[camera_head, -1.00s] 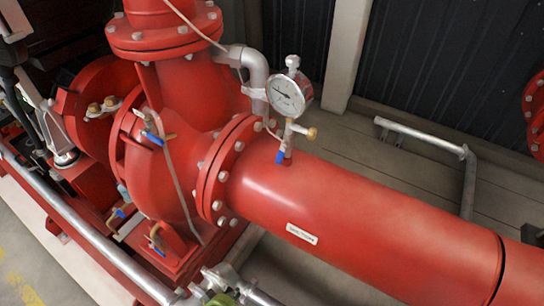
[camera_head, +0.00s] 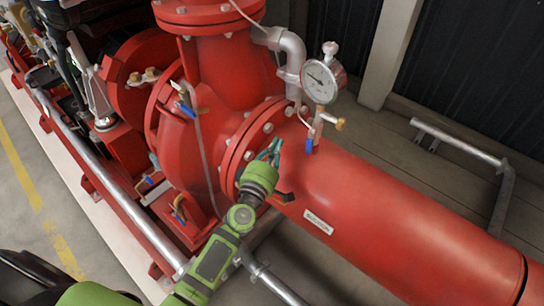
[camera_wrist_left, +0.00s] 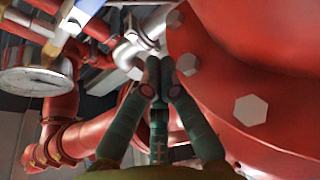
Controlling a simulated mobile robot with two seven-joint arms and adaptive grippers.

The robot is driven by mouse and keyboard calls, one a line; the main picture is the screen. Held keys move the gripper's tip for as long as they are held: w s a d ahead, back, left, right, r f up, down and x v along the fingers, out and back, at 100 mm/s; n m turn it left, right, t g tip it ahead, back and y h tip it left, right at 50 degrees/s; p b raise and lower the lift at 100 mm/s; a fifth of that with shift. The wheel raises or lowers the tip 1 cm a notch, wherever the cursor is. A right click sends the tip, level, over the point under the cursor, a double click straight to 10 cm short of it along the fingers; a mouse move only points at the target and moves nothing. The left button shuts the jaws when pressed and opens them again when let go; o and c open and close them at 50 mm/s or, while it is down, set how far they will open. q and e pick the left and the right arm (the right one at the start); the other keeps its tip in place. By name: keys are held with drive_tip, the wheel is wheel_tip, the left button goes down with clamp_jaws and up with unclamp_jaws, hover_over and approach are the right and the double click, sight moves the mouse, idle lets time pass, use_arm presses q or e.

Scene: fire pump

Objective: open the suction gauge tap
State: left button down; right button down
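The suction gauge tap (camera_head: 314,128) stands on top of the red suction pipe, below the round gauge (camera_head: 322,80). It has a blue lever (camera_head: 309,145) hanging down at its base and a brass end on its right. My left gripper (camera_head: 274,150) is at the bolted flange, a little left of the tap and apart from it. In the left wrist view, its teal fingers (camera_wrist_left: 160,68) come together at the tips with nothing between them. The gauge (camera_wrist_left: 38,80) and a blue part, likely the lever (camera_wrist_left: 88,6), show there at upper left. My right gripper is out of view.
The red suction pipe (camera_head: 400,215) runs to the lower right. The bolted flange (camera_head: 240,150) and red pump body stand left of the tap, with a grey elbow pipe (camera_head: 292,48) behind. A metal rail (camera_head: 455,140) is at right. Space right of the gauge is clear.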

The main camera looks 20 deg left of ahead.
sight(310, 142)
use_arm(q)
drive_tip(key=w, duration=0.4)
drive_tip(key=shift+d+r, duration=0.15)
drive_tip(key=shift+d, duration=0.05)
drive_tip(key=d, duration=0.2)
drive_tip(key=s+d, duration=0.1)
drive_tip(key=shift+f, duration=0.4)
drive_tip(key=shift+s+d, duration=0.25)
drive_tip(key=shift+d, duration=0.05)
drive_tip(key=shift+s+d+n+g+p, duration=0.3)
drive_tip(key=shift+d+n+p, duration=0.45)
drive_tip(key=shift+p, duration=0.25)
drive_tip(key=shift+d+f+n+p, duration=0.15)
drive_tip(key=shift+n+p, duration=0.15)
drive_tip(key=shift+n, duration=0.05)
drive_tip(key=shift+s+d+f, duration=0.1)
drive_tip(key=shift+f, duration=0.05)
drive_tip(key=shift+f+n, duration=0.1)
drive_tip(key=shift+n, duration=0.2)
